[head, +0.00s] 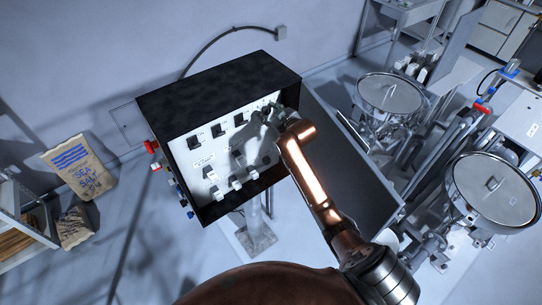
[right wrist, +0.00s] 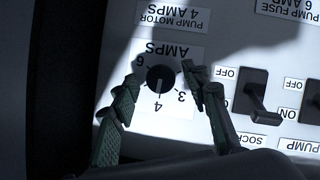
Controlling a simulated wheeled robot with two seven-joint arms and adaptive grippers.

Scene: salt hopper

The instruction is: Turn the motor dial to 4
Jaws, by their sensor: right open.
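The motor dial (right wrist: 160,78) is a small round black knob on the white panel, with an upside-down AMPS label and the numbers 3, 4 and 6 around it. Its pale mark points down in the right wrist view, toward the 4. My right gripper (right wrist: 163,82) is open, with one finger on each side of the dial; I cannot tell whether either touches it. In the head view my right gripper (head: 270,114) is at the upper right of the control box's panel (head: 207,176) and hides the dial. My left gripper is not in view.
A black rocker switch (right wrist: 256,97) is just right of the right finger. Several other switches line the panel. The black control box (head: 215,85) stands on a post. Steel hoppers (head: 390,95) are at the right. A sea salt sack (head: 78,167) leans at the left.

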